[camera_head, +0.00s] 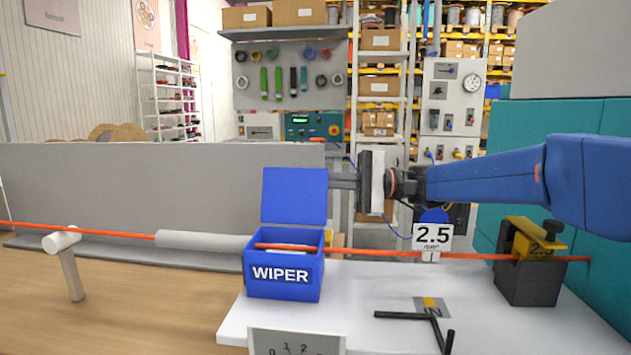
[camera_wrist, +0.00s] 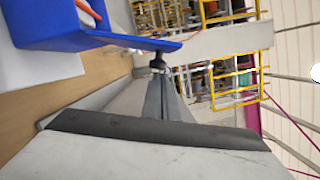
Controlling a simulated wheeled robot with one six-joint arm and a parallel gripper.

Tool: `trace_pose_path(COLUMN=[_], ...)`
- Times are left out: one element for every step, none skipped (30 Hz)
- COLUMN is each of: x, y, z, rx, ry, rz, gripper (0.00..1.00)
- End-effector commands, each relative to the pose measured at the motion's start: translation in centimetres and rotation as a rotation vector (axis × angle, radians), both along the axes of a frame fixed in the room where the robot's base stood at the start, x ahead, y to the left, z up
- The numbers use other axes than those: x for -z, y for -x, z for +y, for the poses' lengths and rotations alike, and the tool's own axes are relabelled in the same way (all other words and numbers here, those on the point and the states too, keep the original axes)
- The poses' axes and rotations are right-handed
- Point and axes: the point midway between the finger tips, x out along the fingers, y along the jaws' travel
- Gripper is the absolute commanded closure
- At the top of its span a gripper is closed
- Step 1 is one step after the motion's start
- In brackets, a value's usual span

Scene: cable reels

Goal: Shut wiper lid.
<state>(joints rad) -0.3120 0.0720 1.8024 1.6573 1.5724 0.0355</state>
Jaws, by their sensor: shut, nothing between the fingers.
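The blue wiper box (camera_head: 283,277) sits at the left end of the white bench top, with an orange cable (camera_head: 375,251) running across its top. Its lid (camera_head: 295,195) stands open, upright at the box's back edge. My gripper (camera_head: 338,181) is shut and empty, pointing left at the lid's right edge in the head view. Its tips seem to lie just behind the lid; I cannot tell whether they touch. In the wrist view the shut fingertips (camera_wrist: 158,64) are close to the lid (camera_wrist: 150,43), and the box (camera_wrist: 45,25) is at the top left.
A 2.5 sign (camera_head: 432,237) and a dark clamp with a yellow top (camera_head: 535,245) stand along the cable to the right. A black-handled tool (camera_head: 405,315) lies on the white bench top. A grey panel (camera_head: 130,190) stands behind the cable at the left.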

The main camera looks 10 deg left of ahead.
Motion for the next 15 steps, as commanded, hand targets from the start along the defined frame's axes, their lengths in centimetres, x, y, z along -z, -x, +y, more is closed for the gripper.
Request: trace_pose_path(x=[0.00, 0.00, 0.00, 0.00, 0.00, 0.00, 0.00, -0.01, -0.03, -0.06, -0.09, -0.15, -0.21, -0.28, -0.39], y=[0.01, 0.01, 0.01, 0.01, 0.00, 0.01, 0.01, 0.01, 0.02, 0.04, 0.07, 0.11, 0.16, 0.21, 0.31], z=[0.01, 0.01, 0.00, 0.00, 0.00, 0.00, 0.00, 0.00, 0.00, -0.01, -0.01, 0.00, -0.01, -0.01, -0.01], rx=[0.000, 0.000, 0.000, 0.000, 0.000, 0.000, 0.000, 0.000, 0.000, 0.000, 0.000, 0.000, 0.000, 0.000, 0.000], ry=[0.000, 0.000, 0.000, 0.000, 0.000, 0.000, 0.000, 0.000, 0.000, -0.001, -0.001, -0.002, -0.002, -0.002, -0.003], rz=[0.000, 0.000, 0.000, 0.000, 0.000, 0.000, 0.000, -0.001, -0.003, -0.005, -0.009, -0.016, -0.022, -0.031, -0.043], gripper=[1.00, 1.00, 1.00, 1.00, 1.00, 1.00, 1.00, 1.00, 1.00, 1.00, 1.00, 1.00, 1.00, 1.00, 1.00])
